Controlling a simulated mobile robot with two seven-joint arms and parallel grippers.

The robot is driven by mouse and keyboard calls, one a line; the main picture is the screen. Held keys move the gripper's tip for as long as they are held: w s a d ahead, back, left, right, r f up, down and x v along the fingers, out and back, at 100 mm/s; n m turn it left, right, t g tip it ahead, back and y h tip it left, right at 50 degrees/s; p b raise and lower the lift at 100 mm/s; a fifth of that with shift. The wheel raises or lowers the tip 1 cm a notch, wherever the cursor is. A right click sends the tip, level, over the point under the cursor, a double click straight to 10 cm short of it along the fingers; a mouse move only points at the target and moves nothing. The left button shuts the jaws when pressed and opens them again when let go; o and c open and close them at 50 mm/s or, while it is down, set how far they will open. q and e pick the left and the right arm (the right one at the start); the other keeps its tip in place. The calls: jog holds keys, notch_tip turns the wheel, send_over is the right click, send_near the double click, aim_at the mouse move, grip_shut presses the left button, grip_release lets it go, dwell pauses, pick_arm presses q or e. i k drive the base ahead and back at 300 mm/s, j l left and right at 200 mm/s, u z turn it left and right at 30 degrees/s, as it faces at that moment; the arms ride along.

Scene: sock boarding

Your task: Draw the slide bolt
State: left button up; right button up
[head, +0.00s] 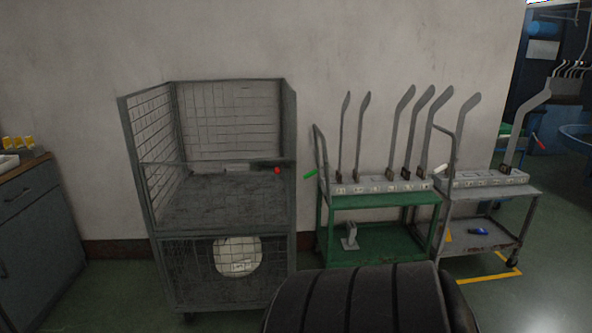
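A grey wire-mesh cage trolley (153,205) stands against the wall, left of centre. A thin rail (200,163) crosses its front at mid-height. At the rail's right end is a dark bar that looks like the slide bolt (262,164), with a red knob (277,170) close to the right post. Whether the bolt is drawn or shut is too small to tell. The upper front is open above the rail. Neither of my grippers is in view.
A white round object (238,256) shows behind the lower mesh. Right of the cage stand a green cart (378,200) and a grey cart (490,222), carrying several upright grey boards (402,115). A dark cabinet (38,235) stands at left.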

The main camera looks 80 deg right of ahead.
aim_at(276, 169)
jog(key=z, duration=2.35)
